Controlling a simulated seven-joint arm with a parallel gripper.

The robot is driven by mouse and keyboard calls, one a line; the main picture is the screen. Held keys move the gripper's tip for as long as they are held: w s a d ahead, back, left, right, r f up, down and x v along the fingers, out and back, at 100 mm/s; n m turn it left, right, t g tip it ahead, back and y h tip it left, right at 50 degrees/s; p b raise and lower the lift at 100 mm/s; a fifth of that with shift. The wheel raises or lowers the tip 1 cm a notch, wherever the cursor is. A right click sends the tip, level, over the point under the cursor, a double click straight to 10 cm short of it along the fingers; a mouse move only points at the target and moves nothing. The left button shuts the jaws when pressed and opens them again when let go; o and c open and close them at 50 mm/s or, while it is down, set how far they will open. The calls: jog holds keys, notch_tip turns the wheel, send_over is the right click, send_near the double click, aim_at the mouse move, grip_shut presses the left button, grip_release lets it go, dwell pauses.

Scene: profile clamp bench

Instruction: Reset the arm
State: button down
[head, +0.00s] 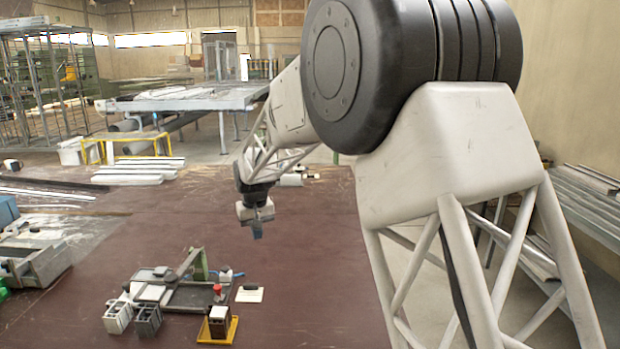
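My gripper (257,230) hangs from the end of my arm, pointing down, above the far part of the dark red bench top (310,270). It is apart from the clamp fixture (185,296), which sits nearer and to the left. The gripper is small and seen edge-on, so its finger gap cannot be made out. Nothing can be seen hanging from it. The fixture has a dark plate, a green upright (199,264) and a red knob (217,288).
Two grey profile blocks (147,319) stand at the fixture's near left. A dark block on a yellow base (232,332) stands at its near right. A white card (249,295) lies to the right. Metal bars (140,171) lie farther back. The bench right of the card is clear.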

jog(key=s+d+r+m, duration=0.1)
jog(key=s+d+r, duration=0.3)
jog(key=s+d, duration=0.3)
jog(key=s+d+r+m+t, duration=0.1)
jog(key=s+d+r, duration=0.2)
jog(key=s+d, duration=0.45)
jog(key=s+d+r, duration=0.4)
jog(key=s+d, duration=0.3)
jog(key=s+d+f+m, duration=0.1)
jog(key=s+d, duration=0.3)
jog(key=s, duration=0.5)
jog(key=s+d+f+m, duration=0.1)
jog(key=s+d, duration=0.3)
jog(key=s, duration=0.5)
jog(key=s+d+f+m+t, duration=0.1)
jog(key=s+d, duration=0.3)
jog(key=s, duration=0.5)
jog(key=shift+d+f, duration=0.3)
jog(key=shift+f, duration=0.4)
